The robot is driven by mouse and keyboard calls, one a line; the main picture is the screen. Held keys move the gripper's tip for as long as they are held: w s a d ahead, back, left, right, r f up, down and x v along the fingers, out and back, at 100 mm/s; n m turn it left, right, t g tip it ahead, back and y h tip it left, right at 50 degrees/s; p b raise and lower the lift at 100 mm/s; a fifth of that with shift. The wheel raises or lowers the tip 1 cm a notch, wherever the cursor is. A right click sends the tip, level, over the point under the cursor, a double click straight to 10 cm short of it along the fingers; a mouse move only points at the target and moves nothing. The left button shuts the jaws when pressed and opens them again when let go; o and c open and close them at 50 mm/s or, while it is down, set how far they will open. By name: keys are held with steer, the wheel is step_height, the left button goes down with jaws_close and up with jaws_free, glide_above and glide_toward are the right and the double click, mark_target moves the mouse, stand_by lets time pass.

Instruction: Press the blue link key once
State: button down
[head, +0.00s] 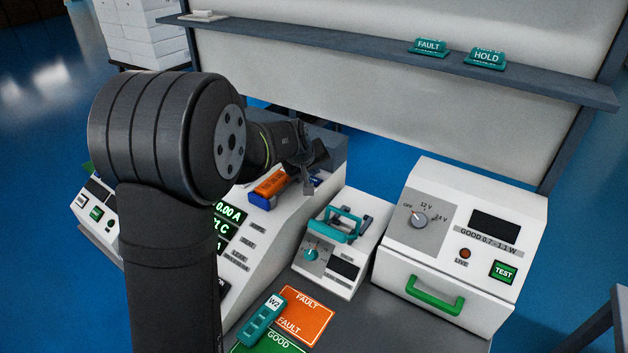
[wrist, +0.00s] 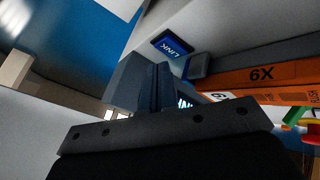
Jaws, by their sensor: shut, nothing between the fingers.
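The blue link key (wrist: 172,46) shows in the wrist view, with white LINK lettering, on a pale panel just beyond my fingertips. My gripper (wrist: 150,72) is shut and empty, its dark fingers pointing toward the panel, below and left of the key in the picture. I see no contact with the key. In the head view my gripper (head: 307,188) hangs over the back of the white console, beside an orange block. A small blue patch (head: 317,182) shows beside the fingers there; I cannot tell if it is the key.
A grey block (wrist: 198,66) sits beside the key. Orange blocks marked 6X (wrist: 262,76) lie close on the right. In the head view, the orange block (head: 272,183), a tester with a teal handle (head: 342,224) and a white test box (head: 455,245) stand nearby.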

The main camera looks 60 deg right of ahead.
steer(key=shift+r, duration=2.5)
step_height(320, 180, up, 4)
steer(key=shift+f, duration=0.1)
